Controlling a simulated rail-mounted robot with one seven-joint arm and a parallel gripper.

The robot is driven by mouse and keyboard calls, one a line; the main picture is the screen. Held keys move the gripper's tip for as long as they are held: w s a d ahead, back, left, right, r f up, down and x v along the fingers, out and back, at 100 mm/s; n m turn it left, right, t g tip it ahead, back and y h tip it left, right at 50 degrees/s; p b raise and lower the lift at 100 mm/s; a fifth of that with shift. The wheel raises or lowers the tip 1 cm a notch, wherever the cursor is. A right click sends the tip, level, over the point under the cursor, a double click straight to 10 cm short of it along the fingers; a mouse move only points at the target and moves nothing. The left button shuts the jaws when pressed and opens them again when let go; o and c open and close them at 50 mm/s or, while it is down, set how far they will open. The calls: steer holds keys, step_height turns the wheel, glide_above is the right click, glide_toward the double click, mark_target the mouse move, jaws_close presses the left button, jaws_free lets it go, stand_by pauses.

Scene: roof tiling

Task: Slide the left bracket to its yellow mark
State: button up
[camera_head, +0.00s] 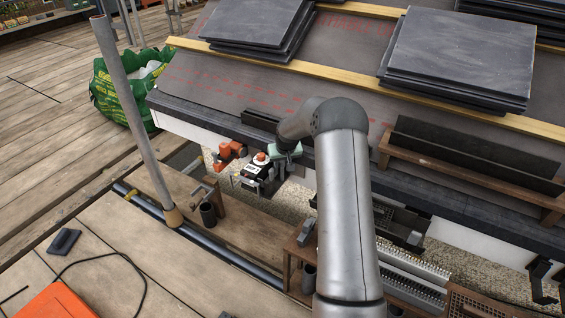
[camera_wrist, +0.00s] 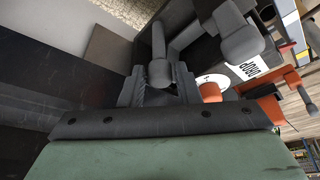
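In the camera_head view my gripper (camera_head: 283,165) is low at the eave, at the right side of a black-and-white boxed tool with orange parts (camera_head: 257,169). In the wrist view my gripper's fingers (camera_wrist: 160,92) stand apart on either side of a grey rounded knob (camera_wrist: 159,71). The knob joins a thicker grey bar (camera_wrist: 237,38). I cannot tell whether the fingers touch the knob, or whether it belongs to the left bracket. A black bracket (camera_head: 541,278) hangs at the right end of the eave. A small yellow band (camera_head: 131,194) shows on the dark pipe at left.
Slate stacks (camera_head: 462,55) lie on the roof above yellow battens. A slanting grey pole (camera_head: 130,110) stands left of the work area. A wooden bench (camera_head: 240,225) runs below the eave. A dark trough (camera_head: 470,155) is at right. Open decking lies at left.

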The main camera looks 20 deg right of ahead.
jaws_close()
steer(key=shift+w+a, duration=0.55)
steer(key=shift+w, duration=0.2)
steer(key=shift+w+a, duration=0.5)
steer(key=shift+w, duration=0.25)
steer(key=shift+o, duration=1)
jaws_free()
steer(key=shift+s, duration=0.1)
steer(key=p+v, duration=0.6)
steer(key=v, duration=1.1)
steer(key=shift+r, duration=0.25)
